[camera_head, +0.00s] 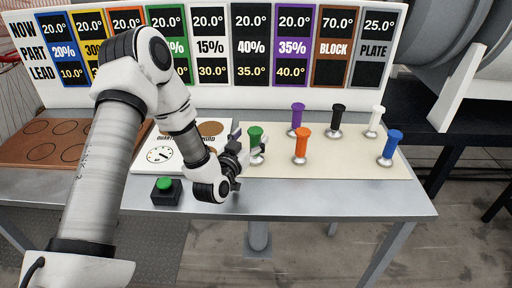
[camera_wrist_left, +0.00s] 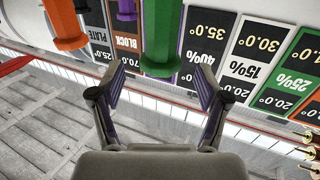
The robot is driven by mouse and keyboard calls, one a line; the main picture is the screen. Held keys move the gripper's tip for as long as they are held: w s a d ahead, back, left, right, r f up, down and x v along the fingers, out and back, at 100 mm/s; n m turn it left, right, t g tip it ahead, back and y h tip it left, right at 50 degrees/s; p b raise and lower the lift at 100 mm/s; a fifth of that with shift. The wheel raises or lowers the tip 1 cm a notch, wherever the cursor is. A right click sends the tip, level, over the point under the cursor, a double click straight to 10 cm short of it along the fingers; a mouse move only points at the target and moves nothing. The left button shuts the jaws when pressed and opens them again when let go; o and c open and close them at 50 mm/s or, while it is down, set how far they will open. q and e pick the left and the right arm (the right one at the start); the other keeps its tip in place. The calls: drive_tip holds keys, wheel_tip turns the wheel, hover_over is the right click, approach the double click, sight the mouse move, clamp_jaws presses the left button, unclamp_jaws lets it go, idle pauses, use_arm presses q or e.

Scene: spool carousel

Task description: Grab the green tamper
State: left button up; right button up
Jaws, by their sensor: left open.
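The green tamper (camera_head: 255,136) stands upright on the cream mat (camera_head: 330,168), at its left end. In the left wrist view, the green tamper (camera_wrist_left: 160,40) shows at the top, just beyond and between the spread fingers of my left gripper (camera_wrist_left: 160,90). The left gripper is open and holds nothing. The orange tamper (camera_head: 301,145) stands to the right of the green one and shows in the left wrist view (camera_wrist_left: 66,25). My right gripper is not in view.
Purple (camera_head: 297,118), black (camera_head: 337,120), white (camera_head: 375,122) and blue (camera_head: 391,147) tampers stand on the mat to the right. A green button on a black box (camera_head: 166,190) sits at the table's front left. A numbered board (camera_head: 210,50) stands behind. The table's front right is clear.

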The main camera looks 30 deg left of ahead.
use_arm(q)
drive_tip(key=w, duration=0.3)
drive_tip(key=shift+w+a+f, duration=0.15)
drive_tip(key=shift+w+a, duration=0.15)
drive_tip(key=shift+w, duration=0.1)
drive_tip(key=shift+s, duration=0.15)
drive_tip(key=shift+c, duration=0.3)
clamp_jaws()
drive_tip(key=shift+p, duration=0.3)
